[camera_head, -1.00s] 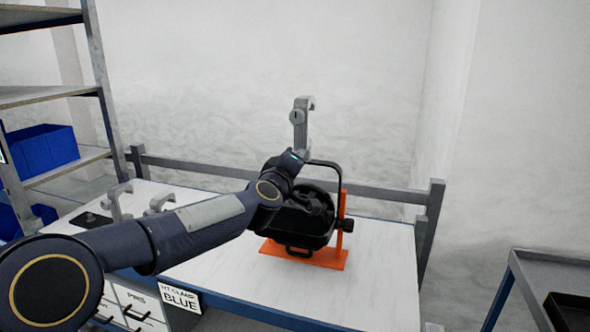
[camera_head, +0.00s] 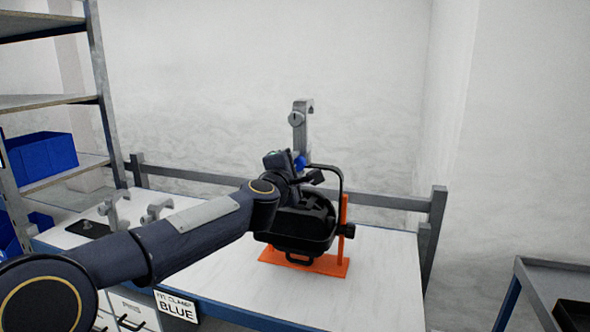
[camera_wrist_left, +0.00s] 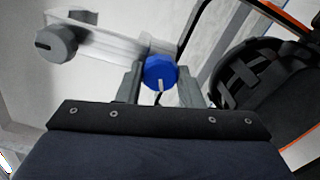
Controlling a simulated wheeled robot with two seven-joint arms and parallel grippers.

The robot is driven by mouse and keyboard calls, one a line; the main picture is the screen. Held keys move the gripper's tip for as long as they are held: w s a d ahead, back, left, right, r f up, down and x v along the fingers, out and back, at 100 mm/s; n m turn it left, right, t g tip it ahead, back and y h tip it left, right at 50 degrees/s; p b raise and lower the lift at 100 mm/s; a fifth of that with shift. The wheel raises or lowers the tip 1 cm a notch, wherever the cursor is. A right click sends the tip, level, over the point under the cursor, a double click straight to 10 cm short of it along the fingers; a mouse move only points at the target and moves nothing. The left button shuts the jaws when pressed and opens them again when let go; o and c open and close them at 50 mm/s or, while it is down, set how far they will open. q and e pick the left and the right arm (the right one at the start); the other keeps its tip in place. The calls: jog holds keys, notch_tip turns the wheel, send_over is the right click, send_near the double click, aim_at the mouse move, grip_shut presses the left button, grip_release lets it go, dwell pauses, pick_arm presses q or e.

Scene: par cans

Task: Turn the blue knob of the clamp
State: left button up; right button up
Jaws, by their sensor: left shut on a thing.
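The grey clamp (camera_head: 298,122) stands upright at the top of the black lamp's yoke. Its blue knob (camera_head: 300,163) shows low on the clamp, just beside my left gripper (camera_head: 304,175). In the left wrist view, the blue knob (camera_wrist_left: 160,71) with a pale mark on its face sits between the two fingers of my left gripper (camera_wrist_left: 159,84), which is shut on it. A grey knob (camera_wrist_left: 56,43) is at the other end of the clamp (camera_wrist_left: 115,40). My right gripper is not in view.
The black lamp (camera_head: 300,230) hangs in its yoke (camera_head: 341,187) on an orange stand (camera_head: 330,265), close to my left wrist. Spare clamps (camera_head: 115,208) stand on the left of the white table (camera_head: 375,290). A sign (camera_head: 177,306) reads "FIT CLAMP BLUE". The table's right front is clear.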

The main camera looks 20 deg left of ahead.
pick_arm(q)
jog(key=shift+n, duration=0.3)
jog(key=o, duration=1)
jog(key=s+b, duration=0.1)
jog(key=s, duration=0.6)
jog(key=shift+s+a, duration=0.15)
jog(key=shift+s, duration=0.25)
